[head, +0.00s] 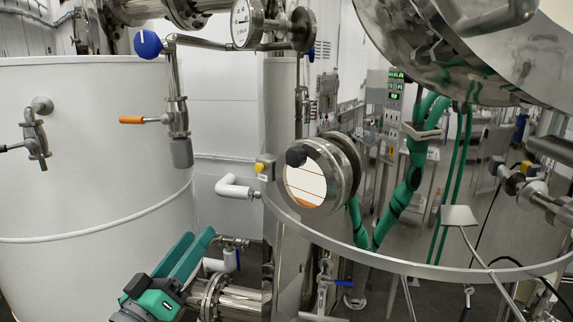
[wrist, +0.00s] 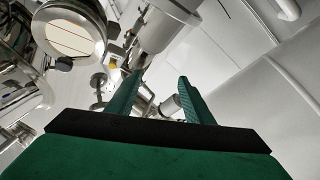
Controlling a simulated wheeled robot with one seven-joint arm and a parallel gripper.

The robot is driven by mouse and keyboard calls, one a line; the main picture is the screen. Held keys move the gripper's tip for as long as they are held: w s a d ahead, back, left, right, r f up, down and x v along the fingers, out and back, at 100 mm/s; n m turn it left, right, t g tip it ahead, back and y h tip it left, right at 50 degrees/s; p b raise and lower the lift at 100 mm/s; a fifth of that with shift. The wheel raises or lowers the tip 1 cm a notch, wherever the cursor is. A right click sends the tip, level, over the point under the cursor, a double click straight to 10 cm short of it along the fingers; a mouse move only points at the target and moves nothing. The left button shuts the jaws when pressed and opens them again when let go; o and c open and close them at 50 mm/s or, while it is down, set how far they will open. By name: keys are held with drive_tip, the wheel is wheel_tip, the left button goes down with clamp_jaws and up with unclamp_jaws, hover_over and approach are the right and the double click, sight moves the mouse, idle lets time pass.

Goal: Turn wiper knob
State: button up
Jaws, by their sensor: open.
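The round sight glass (head: 305,185) with a metal rim sits at the centre of the head view. A black knob (head: 296,157) is at its upper left edge; I take this as the wiper knob.
A large white tank (head: 90,190) fills the left, with an orange-handled valve (head: 132,120) and a blue knob (head: 148,43). A white pipe elbow (head: 236,187) and yellow button (head: 260,168) lie left of the glass. A curved metal rail (head: 420,268) crosses the right.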

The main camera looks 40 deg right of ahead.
drive_tip(key=s+d+r+m+g+h, duration=0.1)
drive_tip(key=s+r+m+g, duration=0.2)
drive_tip(key=r, duration=0.3)
drive_tip(key=s+d+r+m+g, duration=0.2)
drive_tip(key=s+r+m+g, duration=0.1)
drive_tip(key=r, duration=0.2)
drive_tip(key=m+g+y, duration=0.1)
drive_tip(key=m+g, duration=0.3)
approach(292, 160)
drive_tip(key=d, duration=0.5)
drive_tip(key=w+d, duration=0.1)
drive_tip(key=d, duration=0.2)
drive_tip(key=shift+d+r, duration=0.1)
drive_tip(key=shift+d, duration=0.15)
drive_tip(key=shift+s+d, duration=0.1)
drive_tip(key=shift+d, duration=0.1)
drive_tip(key=shift+c, duration=0.6)
drive_tip(key=c, duration=0.9)
